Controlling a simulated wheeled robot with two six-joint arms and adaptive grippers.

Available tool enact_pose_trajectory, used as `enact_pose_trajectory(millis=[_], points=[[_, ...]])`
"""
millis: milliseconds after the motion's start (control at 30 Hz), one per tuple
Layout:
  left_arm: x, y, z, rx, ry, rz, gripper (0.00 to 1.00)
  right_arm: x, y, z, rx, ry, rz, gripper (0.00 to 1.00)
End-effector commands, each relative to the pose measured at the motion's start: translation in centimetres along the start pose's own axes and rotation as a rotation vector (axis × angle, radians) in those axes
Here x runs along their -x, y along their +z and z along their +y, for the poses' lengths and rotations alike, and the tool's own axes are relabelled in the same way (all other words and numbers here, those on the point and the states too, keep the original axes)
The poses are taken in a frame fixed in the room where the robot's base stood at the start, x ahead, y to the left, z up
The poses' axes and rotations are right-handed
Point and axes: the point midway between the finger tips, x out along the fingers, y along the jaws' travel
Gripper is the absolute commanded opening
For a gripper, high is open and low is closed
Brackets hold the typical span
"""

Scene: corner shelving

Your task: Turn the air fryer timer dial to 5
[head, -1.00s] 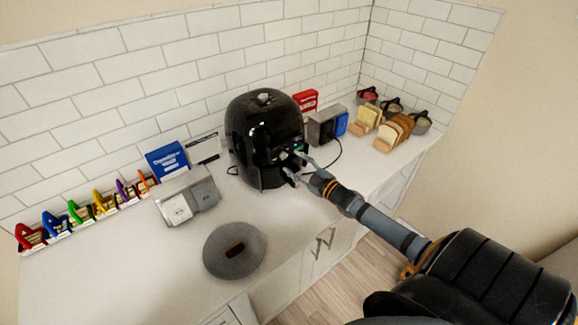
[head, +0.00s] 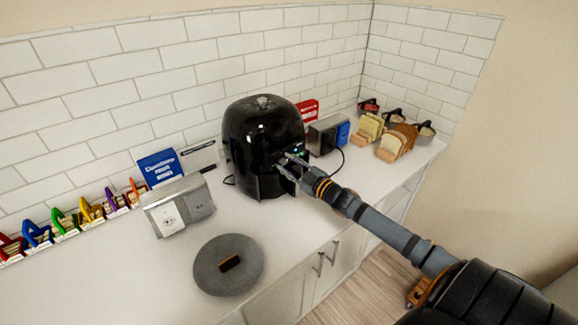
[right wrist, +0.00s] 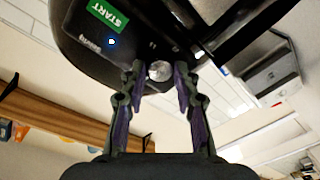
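The black air fryer (head: 262,125) stands on the counter against the tiled wall. Its control face shows a small lit spot in the head view. In the right wrist view, a green START label (right wrist: 107,15) and a bluish-white light (right wrist: 111,41) are on its dark face. A round silver dial (right wrist: 159,71) shows between my right fingertips. My right gripper (head: 284,164) is open at the fryer's front, one finger on each side of the dial in the right wrist view (right wrist: 159,76). I cannot tell whether the fingers touch it. The dial's markings are not readable. My left gripper is out of view.
A silver toaster-like box (head: 179,205) and a round grey disc (head: 228,265) are left of the fryer. Another grey appliance (head: 325,135) and sliced bread (head: 396,143) are to its right. Several coloured holders line the left back. A black cable runs beside the fryer.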

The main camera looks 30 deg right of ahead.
Motion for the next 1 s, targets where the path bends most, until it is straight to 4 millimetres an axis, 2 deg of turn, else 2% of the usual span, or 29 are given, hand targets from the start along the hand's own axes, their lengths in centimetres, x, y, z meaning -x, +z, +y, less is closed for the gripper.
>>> enact_pose_trajectory(millis=[33, 200, 567, 1000], points=[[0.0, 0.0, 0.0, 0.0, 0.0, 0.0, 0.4, 0.0, 0.0, 0.0, 0.0, 0.0, 0.0, 0.2], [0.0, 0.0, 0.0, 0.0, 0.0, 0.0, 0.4, 0.0, 0.0, 0.0, 0.0, 0.0, 0.0, 0.0], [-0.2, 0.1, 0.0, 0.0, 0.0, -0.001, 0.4, 0.0, 0.1, -0.1, 0.06, -0.004, -0.005, 0.0], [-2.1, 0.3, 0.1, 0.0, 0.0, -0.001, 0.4, 0.0, 0.2, -0.2, 0.414, -0.024, -0.026, 0.0]])
